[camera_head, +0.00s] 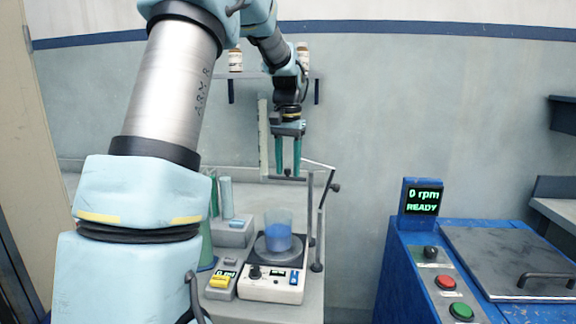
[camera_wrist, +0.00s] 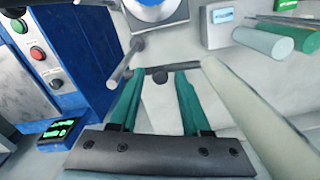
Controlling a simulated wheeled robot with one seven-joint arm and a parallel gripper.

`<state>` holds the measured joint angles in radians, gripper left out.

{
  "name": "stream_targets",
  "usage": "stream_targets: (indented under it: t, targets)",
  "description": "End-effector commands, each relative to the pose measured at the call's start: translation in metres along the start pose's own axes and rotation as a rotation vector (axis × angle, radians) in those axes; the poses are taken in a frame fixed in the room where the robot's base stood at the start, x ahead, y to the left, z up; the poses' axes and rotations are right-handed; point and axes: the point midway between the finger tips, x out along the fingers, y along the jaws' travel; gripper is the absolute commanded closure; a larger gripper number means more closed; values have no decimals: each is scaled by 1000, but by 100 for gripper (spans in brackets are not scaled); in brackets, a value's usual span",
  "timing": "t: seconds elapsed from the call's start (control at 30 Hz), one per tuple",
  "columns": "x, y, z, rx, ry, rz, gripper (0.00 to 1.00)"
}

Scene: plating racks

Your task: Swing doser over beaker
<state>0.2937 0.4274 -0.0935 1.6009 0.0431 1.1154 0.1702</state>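The beaker (camera_head: 278,233) with blue contents stands upright on the hot-plate-like unit (camera_head: 272,285); it is cut off at the top of the wrist view (camera_wrist: 152,8). A pale upright tube (camera_head: 263,140), seemingly the doser, is left of my gripper; it looms large in the wrist view (camera_wrist: 245,110). A dark crossbar (camera_wrist: 152,71) with a round knob (camera_wrist: 160,77) lies near my fingertips. My gripper (camera_head: 288,172) points down above and behind the beaker. Its green fingers are apart, with the knob seen between them; contact is not visible.
A thin stand rod (camera_head: 318,230) rises right of the beaker. A yellow-buttoned box (camera_head: 221,284) and green and pale cylinders (camera_head: 226,197) are on the left. A blue cabinet (camera_head: 410,270) with a "0 rpm READY" display (camera_head: 423,201) stands right. A wall shelf with bottles (camera_head: 235,60) is behind.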

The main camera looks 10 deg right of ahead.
Motion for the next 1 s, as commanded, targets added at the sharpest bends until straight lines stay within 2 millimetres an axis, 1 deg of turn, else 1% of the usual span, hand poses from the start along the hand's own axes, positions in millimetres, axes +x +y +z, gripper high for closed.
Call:
stream_targets:
  t: [0.03, 0.3, 0.4, 1.0]
  targets:
    - [0, 0, 0, 0, 0, 0, 60]
    - [0, 0, 0, 0, 0, 0, 90]
    - [0, 0, 0, 0, 0, 0, 100]
    - [0, 0, 0, 0, 0, 0, 100]
